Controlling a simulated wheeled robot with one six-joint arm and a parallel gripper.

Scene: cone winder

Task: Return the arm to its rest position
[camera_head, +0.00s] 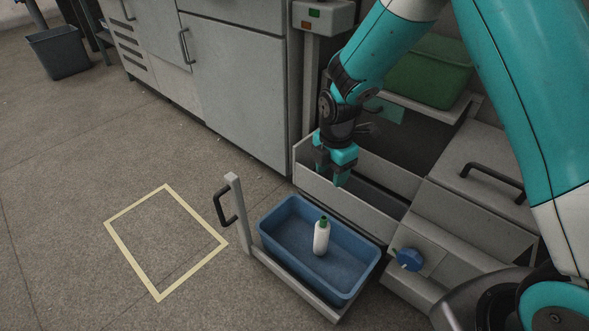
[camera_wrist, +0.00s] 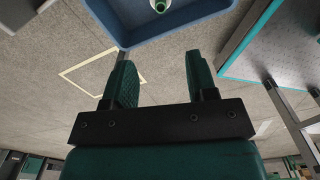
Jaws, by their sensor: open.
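My gripper (camera_head: 333,174) is in the middle of the head view, at the end of my teal arm. It hangs above the grey open-topped compartment, behind the blue tray. In the wrist view, its two green fingers (camera_wrist: 166,85) stand apart with nothing between them. The blue tray (camera_head: 282,264) stands on the low pull-out frame. A white bottle with a green cap (camera_head: 321,238) stands upright in the tray, apart from my gripper. In the wrist view, the tray (camera_wrist: 125,38) and the bottle's green cap (camera_wrist: 160,6) show at the top edge.
Grey cabinets (camera_head: 235,80) stand behind. A green bin (camera_head: 430,75) sits on a shelf at the back right. A blue knob (camera_head: 409,259) and a black-handled lid (camera_head: 487,165) are at the right. A yellow floor outline (camera_head: 137,258) at the left is empty, with free floor around it.

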